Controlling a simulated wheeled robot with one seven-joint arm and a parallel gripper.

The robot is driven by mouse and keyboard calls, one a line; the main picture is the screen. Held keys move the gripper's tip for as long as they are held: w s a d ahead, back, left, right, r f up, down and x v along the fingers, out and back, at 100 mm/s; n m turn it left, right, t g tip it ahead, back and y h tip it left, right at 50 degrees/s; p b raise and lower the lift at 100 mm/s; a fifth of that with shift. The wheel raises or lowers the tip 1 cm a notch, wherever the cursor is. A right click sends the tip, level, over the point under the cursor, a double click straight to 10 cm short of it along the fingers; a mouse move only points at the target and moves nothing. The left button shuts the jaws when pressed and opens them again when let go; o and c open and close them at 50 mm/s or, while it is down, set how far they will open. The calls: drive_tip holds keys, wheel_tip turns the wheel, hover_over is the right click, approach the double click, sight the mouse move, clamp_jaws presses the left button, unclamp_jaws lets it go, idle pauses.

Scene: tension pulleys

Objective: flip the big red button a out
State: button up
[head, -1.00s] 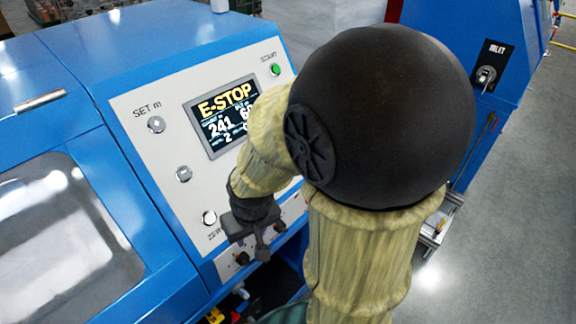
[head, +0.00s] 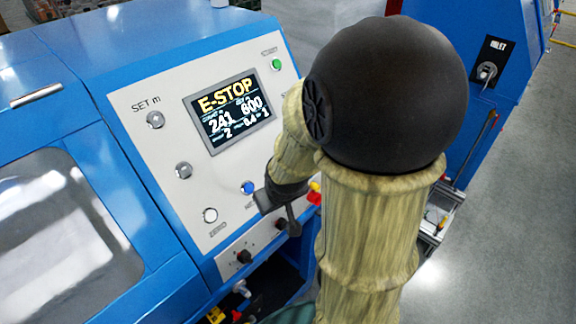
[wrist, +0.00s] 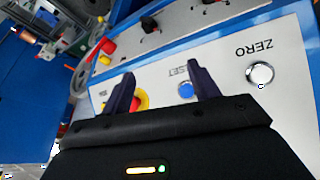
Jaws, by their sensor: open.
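The big red button with a yellow surround shows in the wrist view (wrist: 135,104), just behind and beside my left finger, which hides part of it. In the head view, red and yellow (head: 314,196) show just right of my gripper, partly hidden by my arm. I cannot tell whether a finger touches the red button. In the head view, my gripper (head: 279,206) points down at the panel.
The sloped grey panel has a screen (head: 230,112) reading E-STOP, a green button (head: 276,64), silver buttons and black knobs (head: 243,256). Another red part (wrist: 108,46) shows at upper left in the wrist view. Open floor lies to the right.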

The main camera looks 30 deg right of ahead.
drive_tip(key=w+d+f+n+t+y+b, duration=0.25)
drive_tip(key=w+d+n+t+b, duration=0.35)
drive_tip(key=d, duration=0.8)
drive_tip(key=s+d+n+t+y+b, duration=0.1)
drive_tip(key=s+d+t+y+b, duration=0.1)
drive_tip(key=s+t+y, duration=0.3)
drive_tip(key=s+d+y, duration=0.1)
drive_tip(key=s, duration=0.2)
drive_tip(key=shift+d+y, duration=0.15)
drive_tip(key=shift+y, duration=0.2)
drive_tip(key=shift+r, duration=0.1)
drive_tip(key=p+x, duration=0.3)
drive_tip(key=x, duration=1.4)
drive_tip(key=shift+w+p, duration=0.15)
drive_tip(key=shift+p, duration=0.2)
